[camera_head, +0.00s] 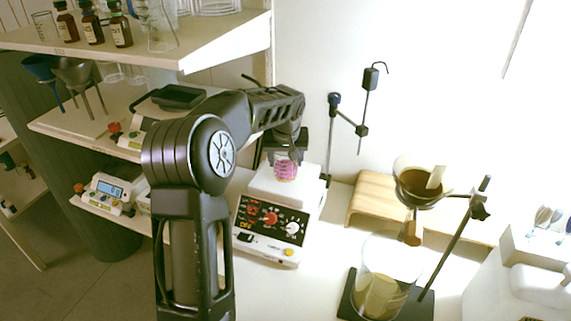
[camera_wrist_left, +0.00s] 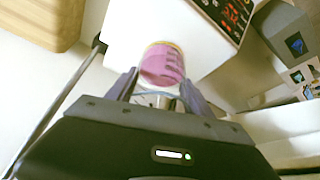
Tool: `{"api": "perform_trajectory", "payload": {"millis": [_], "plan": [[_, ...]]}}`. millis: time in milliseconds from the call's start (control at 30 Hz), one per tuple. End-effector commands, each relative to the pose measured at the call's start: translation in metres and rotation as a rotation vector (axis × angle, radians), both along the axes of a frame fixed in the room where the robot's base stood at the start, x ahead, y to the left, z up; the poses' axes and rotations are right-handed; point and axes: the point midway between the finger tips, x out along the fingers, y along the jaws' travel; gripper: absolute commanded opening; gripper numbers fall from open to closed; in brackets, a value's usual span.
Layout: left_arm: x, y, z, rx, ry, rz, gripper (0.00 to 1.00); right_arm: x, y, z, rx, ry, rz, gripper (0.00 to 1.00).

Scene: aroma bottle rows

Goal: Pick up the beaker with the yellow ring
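A small beaker with pink content (camera_head: 286,169) and a yellow ring stands on the white top of a hotplate stirrer (camera_head: 268,214). In the left wrist view the beaker (camera_wrist_left: 162,66) is straight ahead, its yellow ring at the upper end of the pink. My left gripper (camera_wrist_left: 159,80) points at it, with one fingertip on each side and narrow gaps at the beaker's sides, so it looks open. In the head view my left arm reaches over to the stirrer, and its wrist hides part of the gripper. My right gripper is not in view.
A wooden stand (camera_head: 374,200) is right of the stirrer. A dripper (camera_head: 420,187) on a metal stand and a glass beaker (camera_head: 380,291) are farther right. Shelves with brown bottles (camera_head: 92,26) and a scale (camera_head: 108,190) stand left.

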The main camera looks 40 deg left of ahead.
Motion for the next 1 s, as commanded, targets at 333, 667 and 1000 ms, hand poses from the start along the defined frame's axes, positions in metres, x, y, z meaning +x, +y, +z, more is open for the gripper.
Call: {"api": "perform_trajectory", "payload": {"millis": [333,667,1000], "plan": [[0.000,0.000,0.000,0.000,0.000,0.000,0.30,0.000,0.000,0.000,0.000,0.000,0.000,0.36],[0.000,0.000,0.001,0.000,-0.001,0.000,0.10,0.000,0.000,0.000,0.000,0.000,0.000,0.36],[0.001,0.000,0.015,0.002,-0.004,0.001,0.10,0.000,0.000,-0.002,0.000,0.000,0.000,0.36]]}}
